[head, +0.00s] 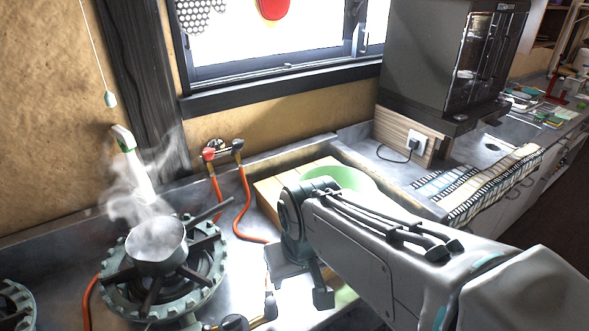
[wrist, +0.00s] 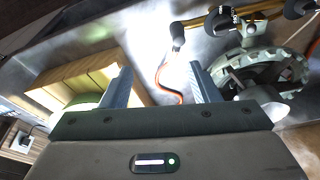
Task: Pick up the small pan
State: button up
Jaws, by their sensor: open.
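The small pan (head: 157,247) is a grey metal pan sitting on the green ring burner (head: 118,290) at the left in the head view. Steam rises from it, and its dark handle (head: 210,210) points up and to the right. My gripper (head: 297,294) is to the right of the burner, apart from the pan. In the wrist view my gripper (wrist: 160,72) has its two fingers spread with nothing between them. The burner (wrist: 245,72) shows at the right there. A pale rounded shape beside the right finger may be part of the pan; I cannot tell.
An orange hose (head: 242,205) runs from the wall taps to the counter. A green bowl (head: 345,178) sits with a wooden block (head: 275,190) behind my arm. A second burner (head: 15,305) is at the far left. A dark oven-like cabinet (head: 430,60) stands at the back right.

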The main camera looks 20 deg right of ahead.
aim_at(175, 260)
jog(key=k, duration=1)
jog(key=z, duration=1.2)
jog(key=i, duration=1.1)
jog(key=u, duration=2.4)
